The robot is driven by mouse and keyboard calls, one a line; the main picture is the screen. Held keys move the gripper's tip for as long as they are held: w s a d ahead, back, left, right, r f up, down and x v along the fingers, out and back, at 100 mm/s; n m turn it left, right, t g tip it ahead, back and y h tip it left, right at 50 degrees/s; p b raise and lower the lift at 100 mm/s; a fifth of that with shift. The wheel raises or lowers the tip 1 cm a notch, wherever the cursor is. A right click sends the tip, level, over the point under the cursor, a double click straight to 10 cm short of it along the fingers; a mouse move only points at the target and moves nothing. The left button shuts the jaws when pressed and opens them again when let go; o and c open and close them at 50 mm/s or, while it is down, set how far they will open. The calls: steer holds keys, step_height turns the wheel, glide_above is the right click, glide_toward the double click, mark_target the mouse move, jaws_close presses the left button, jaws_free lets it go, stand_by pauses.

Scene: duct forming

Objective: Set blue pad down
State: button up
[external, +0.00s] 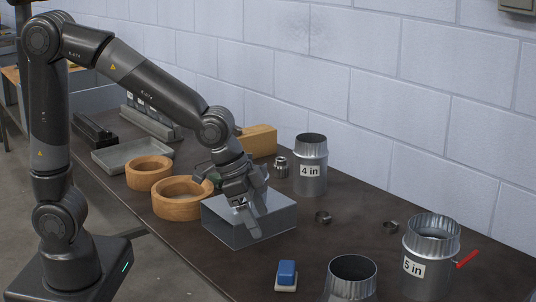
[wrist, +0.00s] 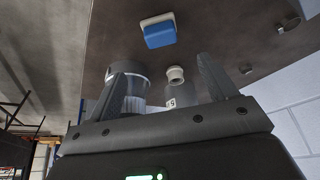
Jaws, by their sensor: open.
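The blue pad (external: 287,268) sits on a white base on the dark table near the front edge. It also shows near the top of the wrist view (wrist: 159,34), beyond my fingertips and apart from them. My gripper (external: 252,207) hangs in front of and above a grey metal block (external: 230,227), left of and farther back than the pad. Its two fingers are spread with nothing between them in the wrist view (wrist: 164,66). Whether a finger touches the block, I cannot tell.
A 5 in duct (external: 419,262) with a red handle (external: 467,258) and an open metal cylinder (external: 351,279) stand right of the pad. A 4 in duct (external: 311,168) stands by the wall. Wooden rings (external: 182,204) lie left. Table around the pad's left is clear.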

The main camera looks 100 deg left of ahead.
steer(key=s+r, duration=0.4)
steer(key=s, duration=0.7)
steer(key=s+r+t, duration=0.1)
steer(key=s+r, duration=0.3)
steer(key=s, duration=0.8)
steer(key=shift+d+r, duration=0.15)
steer(key=shift+d, duration=0.15)
